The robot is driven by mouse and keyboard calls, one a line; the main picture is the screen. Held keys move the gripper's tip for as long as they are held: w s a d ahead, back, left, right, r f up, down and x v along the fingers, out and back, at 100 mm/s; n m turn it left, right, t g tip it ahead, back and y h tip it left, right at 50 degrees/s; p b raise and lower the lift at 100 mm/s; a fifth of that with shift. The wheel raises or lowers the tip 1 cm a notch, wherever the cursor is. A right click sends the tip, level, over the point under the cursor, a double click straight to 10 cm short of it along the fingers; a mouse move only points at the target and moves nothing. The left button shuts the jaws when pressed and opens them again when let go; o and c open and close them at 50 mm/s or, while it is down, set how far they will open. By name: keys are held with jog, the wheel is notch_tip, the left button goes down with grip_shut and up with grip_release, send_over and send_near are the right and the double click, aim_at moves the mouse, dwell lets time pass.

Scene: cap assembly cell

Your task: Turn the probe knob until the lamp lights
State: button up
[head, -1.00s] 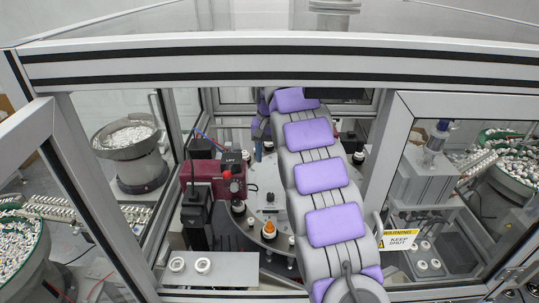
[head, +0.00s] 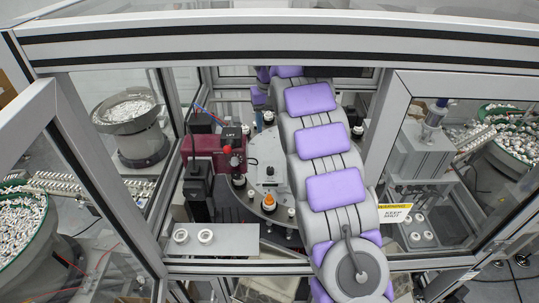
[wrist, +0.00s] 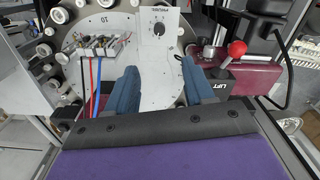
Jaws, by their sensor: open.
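The probe knob (wrist: 158,29) is a small black dial with marks around it on a pale panel, at the top middle of the wrist view. My gripper (wrist: 160,88) has two blue fingers set wide apart with nothing between them. The fingers are below the knob in the picture and not touching it. In the head view a blue finger (head: 257,95) shows beside my arm at the back of the cell; the rest is hidden behind the arm. I cannot make out a lit lamp in either view.
A maroon box marked LIFT (wrist: 260,77) with a red ball lever (wrist: 237,48) stands right of my gripper. Blue and red tubes (wrist: 96,85) run on the left. The cell's frame beam (head: 270,55) crosses above my arm. A shelf holds white rings (head: 205,236).

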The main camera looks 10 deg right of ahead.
aim_at(270, 168)
jog(key=shift+n, duration=0.4)
notch_tip(270, 168, down, 17)
jog(key=shift+f+b, duration=0.2)
jog(key=shift+b, duration=0.95)
grip_shut()
